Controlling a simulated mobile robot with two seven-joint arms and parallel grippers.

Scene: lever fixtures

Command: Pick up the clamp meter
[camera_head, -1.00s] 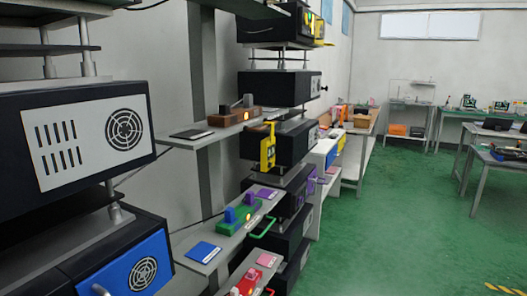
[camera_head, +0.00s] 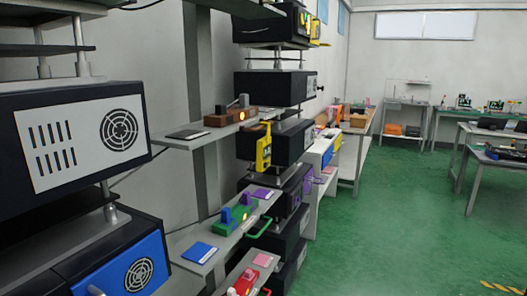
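I cannot make out a clamp meter for certain in the head view. A yellow upright piece (camera_head: 264,150) with dark markings stands at the front of a black box in the middle of the rack, but it is too small to identify. Small items lie on the far right tables, too small to tell apart. Neither of my grippers is in view.
Racks with black boxes (camera_head: 70,140) and shelves line the left wall. A shelf (camera_head: 215,235) holds a green fixture (camera_head: 233,220) and a blue pad (camera_head: 199,252). Worktables (camera_head: 485,165) stand at the right. The green floor (camera_head: 385,235) between is clear.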

